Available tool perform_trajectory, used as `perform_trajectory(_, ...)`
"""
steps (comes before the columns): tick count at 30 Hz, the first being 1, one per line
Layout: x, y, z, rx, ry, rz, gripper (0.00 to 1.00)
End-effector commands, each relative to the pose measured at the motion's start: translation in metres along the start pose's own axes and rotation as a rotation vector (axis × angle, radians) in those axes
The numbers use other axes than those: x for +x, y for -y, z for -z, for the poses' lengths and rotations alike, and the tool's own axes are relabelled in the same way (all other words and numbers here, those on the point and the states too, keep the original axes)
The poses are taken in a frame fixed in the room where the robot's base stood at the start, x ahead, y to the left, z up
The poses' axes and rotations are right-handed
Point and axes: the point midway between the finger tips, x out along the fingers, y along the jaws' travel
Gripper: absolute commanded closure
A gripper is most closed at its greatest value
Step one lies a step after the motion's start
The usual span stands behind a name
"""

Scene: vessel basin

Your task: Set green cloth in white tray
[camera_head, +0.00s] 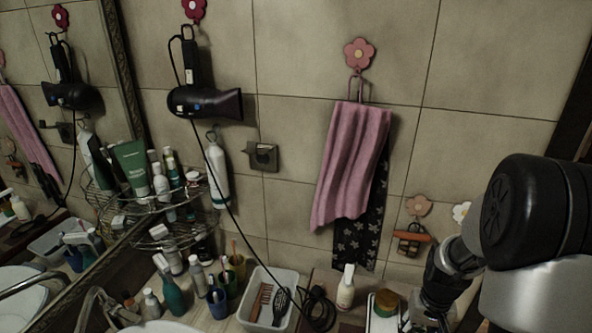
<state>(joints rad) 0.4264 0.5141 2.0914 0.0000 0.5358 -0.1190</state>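A white tray (245,312) stands on the counter at the bottom middle, with a wooden comb (261,302) and a black brush (281,303) in it. I cannot make out a green cloth in this view. My gripper (430,318) is at the bottom right, to the right of the tray and apart from it. Its fingers are dark and small at the frame's lower edge, so I cannot tell their opening or whether they hold anything.
Cups and bottles crowd the left. A pink towel (352,165) and a hair dryer (205,102) hang on the wall.

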Motion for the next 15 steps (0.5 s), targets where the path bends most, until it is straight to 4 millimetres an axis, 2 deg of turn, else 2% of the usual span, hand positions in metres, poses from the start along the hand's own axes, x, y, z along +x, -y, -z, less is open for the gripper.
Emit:
perform_trajectory(1, -0.014, 0.000, 0.001, 0.000, -0.002, 0.000, 0.76)
perform_trajectory(3, -0.027, 0.000, 0.001, 0.000, -0.003, 0.000, 0.76)
perform_trajectory(8, -0.052, 0.000, 0.001, 0.000, -0.002, 0.000, 0.76)
perform_trajectory(15, -0.026, 0.049, 0.003, -0.088, 0.000, 0.000, 0.76)
